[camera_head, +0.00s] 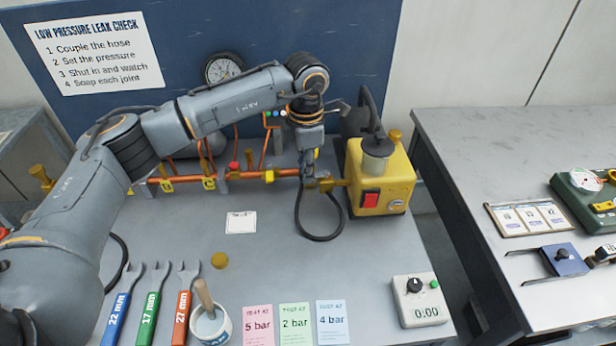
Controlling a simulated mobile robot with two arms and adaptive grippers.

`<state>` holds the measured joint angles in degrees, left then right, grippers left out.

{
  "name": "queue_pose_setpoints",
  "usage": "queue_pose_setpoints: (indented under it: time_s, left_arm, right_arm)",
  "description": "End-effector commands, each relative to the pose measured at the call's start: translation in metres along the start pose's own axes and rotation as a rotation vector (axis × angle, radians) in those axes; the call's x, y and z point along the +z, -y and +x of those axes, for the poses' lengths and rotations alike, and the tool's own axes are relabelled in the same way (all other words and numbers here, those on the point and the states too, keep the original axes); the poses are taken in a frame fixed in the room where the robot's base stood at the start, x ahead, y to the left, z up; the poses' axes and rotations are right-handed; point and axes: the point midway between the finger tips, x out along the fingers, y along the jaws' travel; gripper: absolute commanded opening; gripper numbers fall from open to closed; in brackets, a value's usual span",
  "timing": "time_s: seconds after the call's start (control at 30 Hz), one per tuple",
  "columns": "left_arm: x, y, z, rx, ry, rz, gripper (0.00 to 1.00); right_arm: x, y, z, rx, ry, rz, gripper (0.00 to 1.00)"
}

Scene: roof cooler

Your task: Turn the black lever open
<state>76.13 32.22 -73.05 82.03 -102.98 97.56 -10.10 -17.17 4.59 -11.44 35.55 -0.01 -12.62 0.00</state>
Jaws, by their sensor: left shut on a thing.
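My left gripper (308,163) points down at the right end of the copper pipe, just left of the yellow pump. It is shut at the brass valve (325,185), on what appears to be the black lever. The lever is mostly hidden by the fingers, so I cannot tell its angle. A black hose (318,237) loops below the valve onto the bench. My right gripper is not in view.
The yellow pump (375,180) with a red switch stands close right of my gripper. A copper pipe (240,177) with fittings runs left. Wrenches (148,312), a pot with a brush (211,325), coloured cards (295,322) and a timer (417,300) line the front. The middle bench is fairly clear.

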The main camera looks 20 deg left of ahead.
Motion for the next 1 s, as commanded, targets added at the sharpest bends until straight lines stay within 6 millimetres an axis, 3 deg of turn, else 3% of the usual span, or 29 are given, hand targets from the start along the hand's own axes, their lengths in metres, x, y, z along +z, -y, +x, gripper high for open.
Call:
queue_pose_setpoints:
  time_s: [0.77,0.8,0.87,0.9,1.0]
  left_arm:
    - [0.0009,-0.0055,-0.0016,0.003,0.002,0.101,0.0]
    - [0.0009,-0.0055,-0.0015,0.003,0.002,0.101,0.23]
    - [0.0009,-0.0055,-0.0015,0.003,0.002,0.101,0.35]
    - [0.0008,-0.0054,-0.0013,0.003,0.002,0.101,0.4]
    - [0.0007,-0.0052,-0.0009,0.002,0.001,0.101,0.4]
  right_arm:
    - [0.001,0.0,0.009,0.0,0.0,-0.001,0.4]
    - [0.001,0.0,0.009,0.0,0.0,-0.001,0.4]
    - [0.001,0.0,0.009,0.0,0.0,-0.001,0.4]
    - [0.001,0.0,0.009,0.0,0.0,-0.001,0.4]
    - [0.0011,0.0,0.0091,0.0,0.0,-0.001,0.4]
